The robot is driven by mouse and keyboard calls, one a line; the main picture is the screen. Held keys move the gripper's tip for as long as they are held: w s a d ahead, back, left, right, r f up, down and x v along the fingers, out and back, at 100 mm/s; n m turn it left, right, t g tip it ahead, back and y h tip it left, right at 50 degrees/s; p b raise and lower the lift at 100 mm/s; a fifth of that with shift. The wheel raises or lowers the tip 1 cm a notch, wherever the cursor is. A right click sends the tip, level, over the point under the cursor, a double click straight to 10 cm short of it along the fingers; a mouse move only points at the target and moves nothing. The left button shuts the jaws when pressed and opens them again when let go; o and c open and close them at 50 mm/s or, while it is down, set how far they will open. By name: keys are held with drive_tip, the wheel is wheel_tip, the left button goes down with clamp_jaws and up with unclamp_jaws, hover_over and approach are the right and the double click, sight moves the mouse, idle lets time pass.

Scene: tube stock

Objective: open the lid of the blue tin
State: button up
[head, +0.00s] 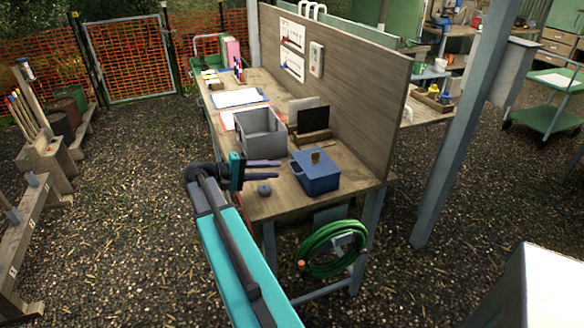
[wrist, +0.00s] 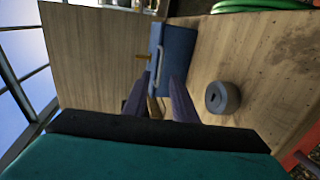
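The blue tin (head: 318,180) stands on the near right part of the workbench, with its lid shut flat. A small brass-coloured tab (head: 315,157) stands up from the lid, and a handle sits on the tin's left side. In the wrist view the tin (wrist: 180,45) lies beyond my fingertips, with the brass tab (wrist: 142,57) at its left and a pale handle bar on its near side. My gripper (head: 279,170) is to the left of the tin, its two dark fingers apart and pointing toward it. Nothing is held between them, and a gap to the tin shows.
A grey round object (head: 264,189) with a slot lies on the workbench (head: 290,206) just below my gripper. A grey open crate (head: 262,143) stands behind it. A wooden panel (head: 350,90) rises along the bench's back. A green hose (head: 335,245) hangs at the bench's near end.

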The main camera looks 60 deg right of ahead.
sight(291, 168)
drive_tip(key=shift+p+x, duration=0.9)
drive_tip(key=shift+x, duration=3)
drive_tip(key=shift+c, duration=0.5)
drive_tip(key=shift+f, duration=0.1)
clamp_jaws()
